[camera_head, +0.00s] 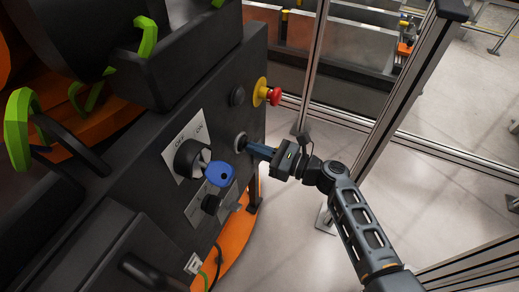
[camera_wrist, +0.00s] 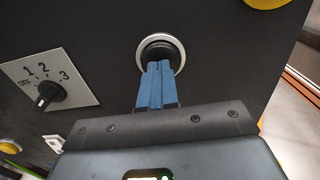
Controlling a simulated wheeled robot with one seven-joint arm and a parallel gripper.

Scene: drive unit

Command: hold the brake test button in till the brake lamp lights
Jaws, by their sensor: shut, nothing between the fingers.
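The black push button (camera_wrist: 158,47) sits in a silver ring on the dark panel. In the head view it shows as a ringed button (camera_head: 240,141), partly behind my fingertips. My gripper (camera_wrist: 158,66) is shut and empty, with its blue fingertips together at the lower part of the button face. They appear to touch it; how far it is pushed in I cannot tell. My gripper also shows in the head view (camera_head: 250,147), reaching in from the right. A dark round dome (camera_head: 237,96) above the button looks unlit; I cannot read whether it is the brake lamp.
A red emergency stop (camera_head: 274,96) on a yellow base projects right of the dome. An OFF/ON rotary switch (camera_head: 188,156) with a blue round part (camera_head: 220,174) is left of my fingers. A numbered selector (camera_wrist: 46,95) is lower left. A metal frame post (camera_head: 312,65) stands to the right.

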